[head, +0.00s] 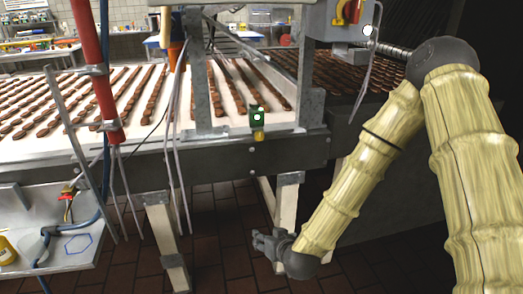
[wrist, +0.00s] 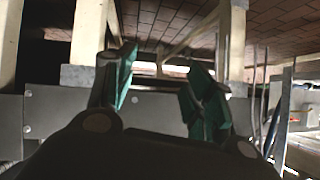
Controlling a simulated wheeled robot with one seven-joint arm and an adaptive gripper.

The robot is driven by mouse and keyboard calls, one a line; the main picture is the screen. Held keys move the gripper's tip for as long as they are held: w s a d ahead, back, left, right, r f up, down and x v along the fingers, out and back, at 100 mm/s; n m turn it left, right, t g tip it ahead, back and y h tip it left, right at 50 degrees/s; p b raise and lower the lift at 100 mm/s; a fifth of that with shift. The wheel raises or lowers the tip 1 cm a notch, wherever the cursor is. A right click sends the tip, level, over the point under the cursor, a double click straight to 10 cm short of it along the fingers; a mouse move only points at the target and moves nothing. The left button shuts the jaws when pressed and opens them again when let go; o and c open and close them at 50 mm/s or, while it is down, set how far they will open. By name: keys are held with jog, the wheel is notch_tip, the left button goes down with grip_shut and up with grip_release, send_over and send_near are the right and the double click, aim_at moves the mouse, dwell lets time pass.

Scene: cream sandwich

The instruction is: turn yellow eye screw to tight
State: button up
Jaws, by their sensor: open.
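A small yellow piece (head: 259,135) sits just under a small green box (head: 257,117) on the near edge of the conveyor; it may be the yellow eye screw, but it is too small to tell its shape or how tight it is. My gripper (head: 262,242) hangs low in front of the conveyor legs, well below that piece and apart from it. In the wrist view, my gripper (wrist: 160,78) shows its two green-tipped fingers spread wide, with nothing between them. No yellow screw is clear in the wrist view.
A conveyor (head: 240,151) with rows of brown biscuits runs across. A white leg (head: 287,210) stands close to my gripper. A red pole (head: 93,60) and a tray (head: 100,258) with a tool are at left. A grey switch box (head: 322,20) is above. Brick floor below is open.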

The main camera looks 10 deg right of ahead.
jog(key=w+r+t+b, duration=0.2)
jog(key=w+r+t, duration=0.1)
jog(key=w+r, duration=0.55)
jog(key=m+t+h+b, duration=0.1)
jog(key=t+h+b, duration=0.1)
jog(key=t, duration=0.2)
send_near(260, 136)
jog(key=w, duration=0.8)
jog(key=shift+w+a, duration=0.1)
jog(key=shift+m, duration=0.3)
jog(key=c, duration=1)
